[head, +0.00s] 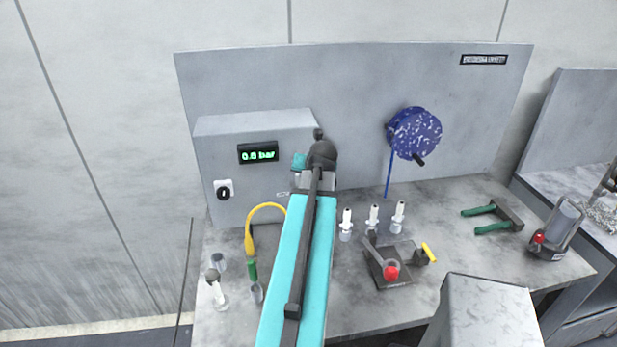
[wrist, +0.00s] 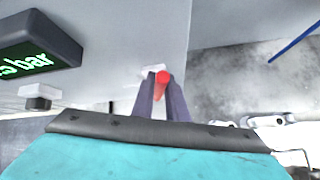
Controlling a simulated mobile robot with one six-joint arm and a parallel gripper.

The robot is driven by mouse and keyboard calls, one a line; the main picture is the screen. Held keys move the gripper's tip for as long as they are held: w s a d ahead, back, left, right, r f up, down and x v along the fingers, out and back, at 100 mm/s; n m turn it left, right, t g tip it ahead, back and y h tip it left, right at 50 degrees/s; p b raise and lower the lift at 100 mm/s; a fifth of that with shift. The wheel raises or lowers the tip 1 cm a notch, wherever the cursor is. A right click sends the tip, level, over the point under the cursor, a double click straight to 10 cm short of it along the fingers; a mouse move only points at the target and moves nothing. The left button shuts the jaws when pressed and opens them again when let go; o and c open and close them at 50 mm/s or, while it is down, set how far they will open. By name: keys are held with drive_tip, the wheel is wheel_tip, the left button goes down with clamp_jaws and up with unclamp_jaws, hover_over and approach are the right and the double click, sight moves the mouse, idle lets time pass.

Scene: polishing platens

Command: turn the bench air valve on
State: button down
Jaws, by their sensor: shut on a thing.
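The air valve's red handle (wrist: 162,80) shows in the wrist view, standing out from a small pale fitting on the grey box. My gripper (wrist: 161,84) is shut on this handle, one dark finger on each side of it. In the head view my arm hides the valve and my fingertips. The grey box (head: 215,140) stands against the back panel at the left of the bench. Its pressure display (head: 258,153) is lit green and reads in bar; the digits are hard to read. The display also shows in the wrist view (wrist: 35,50).
A black-and-white switch (head: 224,190) is on the box's front, left of my arm. A yellow hose (head: 249,236), several white nozzles (head: 373,219), a red-knobbed fixture (head: 390,271) and green-handled pliers (head: 492,217) are on the bench.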

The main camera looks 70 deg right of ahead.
drive_tip(key=c, duration=1.7)
unclamp_jaws()
drive_tip(key=shift+f, duration=0.1)
drive_tip(key=shift+c, duration=0.2)
drive_tip(key=shift+s, duration=0.1)
drive_tip(key=b+v, duration=0.4)
drive_tip(key=v, duration=1)
drive_tip(key=shift+d, duration=0.1)
